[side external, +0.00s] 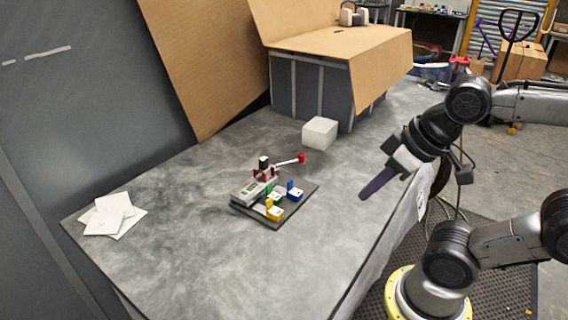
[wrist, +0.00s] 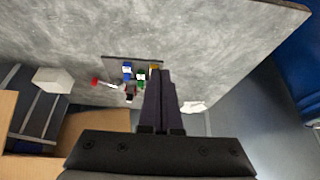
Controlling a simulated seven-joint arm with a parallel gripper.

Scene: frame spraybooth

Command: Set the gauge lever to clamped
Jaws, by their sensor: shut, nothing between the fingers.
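The gauge fixture is a dark base plate (side external: 246,210) on the grey table, carrying a grey gauge body with a small display (side external: 249,189) and blue, green and yellow blocks. In the wrist view the red knob (wrist: 95,82) lies left of the blue block (wrist: 127,70). My gripper (side external: 364,195) is shut and empty, in the air to the right of the fixture, apart from it. In the wrist view my fingers (wrist: 160,72) hide part of the fixture.
A white block (side external: 320,133) stands behind the lever, before a large grey box with open cardboard flaps (side external: 335,42). White sheets (side external: 111,214) lie at the table's left end. The table (side external: 190,275) is clear in front of the fixture. A cardboard panel (side external: 205,70) leans at the back.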

